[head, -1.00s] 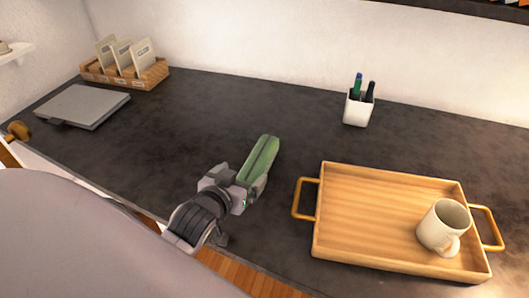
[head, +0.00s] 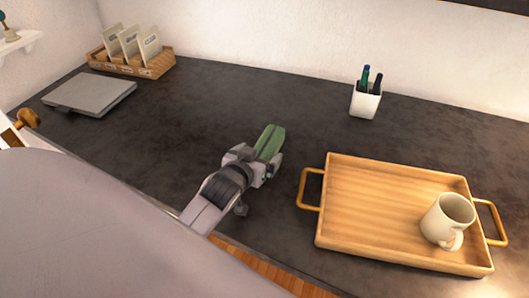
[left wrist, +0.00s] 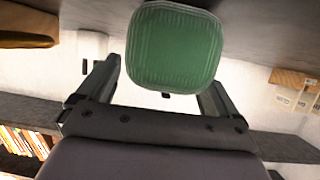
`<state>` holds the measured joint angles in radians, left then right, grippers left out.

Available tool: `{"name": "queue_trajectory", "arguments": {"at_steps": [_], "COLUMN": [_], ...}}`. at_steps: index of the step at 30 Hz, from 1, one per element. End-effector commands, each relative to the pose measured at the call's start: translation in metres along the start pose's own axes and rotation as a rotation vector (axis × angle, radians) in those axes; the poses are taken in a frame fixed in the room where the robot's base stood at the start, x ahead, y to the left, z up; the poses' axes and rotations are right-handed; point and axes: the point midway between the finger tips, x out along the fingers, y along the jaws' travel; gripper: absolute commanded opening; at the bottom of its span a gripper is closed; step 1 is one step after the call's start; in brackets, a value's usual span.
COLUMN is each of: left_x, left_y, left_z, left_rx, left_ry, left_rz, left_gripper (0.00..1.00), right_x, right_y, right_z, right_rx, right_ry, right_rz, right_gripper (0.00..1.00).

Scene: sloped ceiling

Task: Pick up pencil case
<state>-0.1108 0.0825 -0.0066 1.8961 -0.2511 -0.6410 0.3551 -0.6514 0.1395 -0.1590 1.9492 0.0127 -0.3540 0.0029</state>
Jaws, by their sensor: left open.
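The green pencil case (head: 271,141) is a long, ribbed shape on the dark countertop, left of the tray in the head view. My left gripper (head: 262,160) is open at its near end, with a finger on either side, and hides that part of the case. In the left wrist view the rounded green end of the pencil case (left wrist: 175,48) sits between and beyond the open fingers. I cannot tell whether the fingers touch it. My right gripper is not in view.
A wooden tray (head: 385,253) with a white mug (head: 446,220) stands to the right. A white pen cup (head: 365,102) is at the back. A closed grey laptop (head: 90,94) and a wooden card holder (head: 155,66) are at the left. The countertop behind the case is clear.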

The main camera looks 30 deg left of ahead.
Motion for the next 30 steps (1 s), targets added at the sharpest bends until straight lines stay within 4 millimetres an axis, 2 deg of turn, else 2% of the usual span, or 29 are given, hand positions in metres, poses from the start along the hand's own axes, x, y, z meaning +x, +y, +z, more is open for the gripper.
{"name": "queue_trajectory", "arguments": {"at_steps": [1, 2, 3, 7, 16, 20, 25, 30], "left_x": [0.000, 0.000, 0.000, 0.000, -0.001, -0.004, -0.013, -0.030], "left_y": [0.000, 0.000, 0.000, 0.000, 0.000, 0.000, 0.000, 0.000], "left_z": [0.000, 0.000, 0.000, 0.000, -0.002, -0.009, -0.032, -0.075], "left_rx": [0.000, 0.000, 0.000, 0.000, 0.000, 0.001, 0.001, -0.001], "left_ry": [0.000, 0.000, 0.000, 0.000, 0.003, 0.004, 0.007, 0.011], "left_rz": [0.000, 0.000, 0.000, 0.000, 0.000, 0.000, 0.000, 0.000], "left_gripper": [0.94, 0.87, 0.74, 0.32, 0.32, 0.32, 0.32, 0.32], "right_x": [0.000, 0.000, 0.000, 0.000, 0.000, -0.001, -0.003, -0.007], "right_y": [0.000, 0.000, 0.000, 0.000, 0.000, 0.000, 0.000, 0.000], "right_z": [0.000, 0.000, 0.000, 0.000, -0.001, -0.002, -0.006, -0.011], "right_rx": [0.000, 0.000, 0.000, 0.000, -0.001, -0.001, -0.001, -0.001], "right_ry": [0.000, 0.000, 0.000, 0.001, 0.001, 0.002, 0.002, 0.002], "right_rz": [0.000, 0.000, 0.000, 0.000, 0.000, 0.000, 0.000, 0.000], "right_gripper": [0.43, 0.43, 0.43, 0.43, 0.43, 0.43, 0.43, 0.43]}}
